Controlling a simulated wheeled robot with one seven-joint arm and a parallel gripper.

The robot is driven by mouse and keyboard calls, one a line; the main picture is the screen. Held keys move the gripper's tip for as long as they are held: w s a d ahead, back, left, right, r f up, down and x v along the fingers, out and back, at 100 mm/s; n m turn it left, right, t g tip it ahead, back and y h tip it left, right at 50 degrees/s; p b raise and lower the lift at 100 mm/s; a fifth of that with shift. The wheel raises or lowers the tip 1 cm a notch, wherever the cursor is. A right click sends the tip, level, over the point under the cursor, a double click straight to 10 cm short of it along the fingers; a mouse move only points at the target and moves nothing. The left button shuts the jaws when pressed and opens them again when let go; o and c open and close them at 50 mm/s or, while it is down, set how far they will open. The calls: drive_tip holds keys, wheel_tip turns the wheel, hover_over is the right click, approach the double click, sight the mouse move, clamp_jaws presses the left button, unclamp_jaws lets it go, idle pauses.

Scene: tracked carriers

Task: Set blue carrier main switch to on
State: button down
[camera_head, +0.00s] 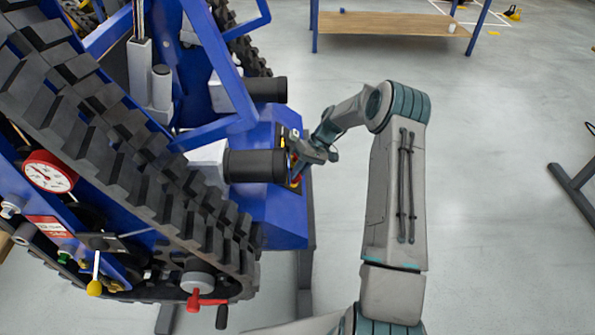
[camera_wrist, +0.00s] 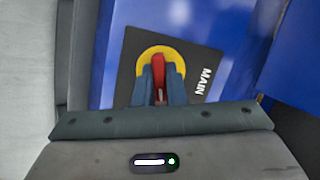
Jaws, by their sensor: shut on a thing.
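The blue carrier (camera_head: 272,213) fills the left of the head view, with black tracks along its side. Its main switch (camera_wrist: 156,66) shows in the wrist view as a red handle on a yellow round plate. A dark label plate (camera_wrist: 203,62) around it reads "MAIN". My gripper (camera_wrist: 160,92) has its two fingers on either side of the red handle and is shut on it. In the head view my gripper (camera_head: 298,158) reaches the carrier's end face beside a black cylinder. The handle's lower part is hidden between the fingers.
A black cylinder (camera_head: 255,166) sticks out close to my gripper. A pressure gauge (camera_head: 50,171) and several levers sit on the carrier's near side. A wooden-topped table (camera_head: 395,23) stands at the back. The floor to the right is mostly clear.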

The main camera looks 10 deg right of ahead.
drive_tip(key=shift+w+m+y, duration=0.1)
drive_tip(key=shift+m+y, duration=0.5)
drive_tip(key=shift+m, duration=1.1)
drive_tip(key=c, duration=1.5)
unclamp_jaws()
drive_tip(key=shift+d, duration=0.1)
drive_tip(key=p+v, duration=0.1)
drive_tip(key=v, duration=1.2)
drive_tip(key=shift+d+r, duration=0.25)
